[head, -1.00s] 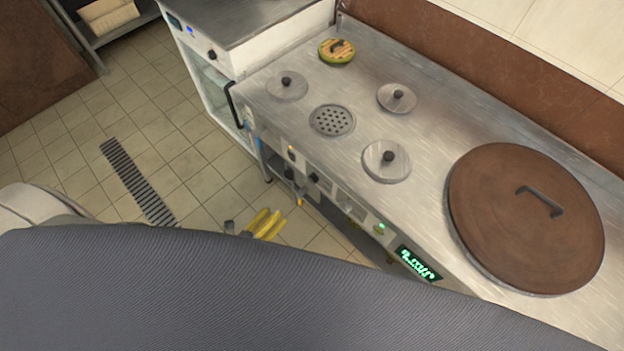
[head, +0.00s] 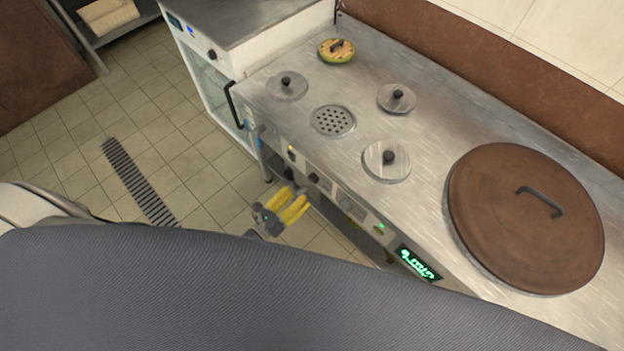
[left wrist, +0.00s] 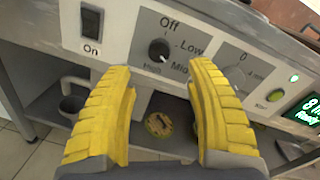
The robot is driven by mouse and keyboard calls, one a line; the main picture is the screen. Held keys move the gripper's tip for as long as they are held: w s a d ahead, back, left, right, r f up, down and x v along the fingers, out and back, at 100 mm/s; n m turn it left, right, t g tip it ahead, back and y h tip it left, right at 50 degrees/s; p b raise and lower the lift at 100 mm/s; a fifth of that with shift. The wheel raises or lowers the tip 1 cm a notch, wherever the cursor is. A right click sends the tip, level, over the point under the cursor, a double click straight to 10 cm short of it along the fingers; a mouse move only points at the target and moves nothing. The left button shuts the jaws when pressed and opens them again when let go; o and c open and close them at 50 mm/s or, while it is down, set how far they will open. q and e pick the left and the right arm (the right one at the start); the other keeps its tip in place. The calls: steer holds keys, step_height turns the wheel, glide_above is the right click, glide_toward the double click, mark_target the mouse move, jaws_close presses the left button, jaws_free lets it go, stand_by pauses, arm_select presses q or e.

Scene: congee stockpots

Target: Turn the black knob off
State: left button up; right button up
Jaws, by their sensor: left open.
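In the head view a small dark knob (head: 314,178) shows on the front of the counter. My left gripper (left wrist: 160,72) is open with yellow fingers, one to each side below the knob, and nothing between them. In the head view the left gripper (head: 298,197) is in front of the panel, close below the knob. I see no contact. My right gripper is not in view.
An On switch (left wrist: 91,22) is left of the knob and a grey dial (left wrist: 230,82) right of it. A green-lit display (head: 418,263) is further along the counter front. The steel counter (head: 420,210) holds small lids and a large brown lid (head: 520,235). The tiled floor is open.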

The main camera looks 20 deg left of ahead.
mark_target(311, 181)
arm_select(q)
steer(key=x, duration=0.8)
steer(key=shift+w, duration=0.25)
steer(key=shift+d, duration=0.1)
steer(key=shift+f, duration=0.1)
jaws_close()
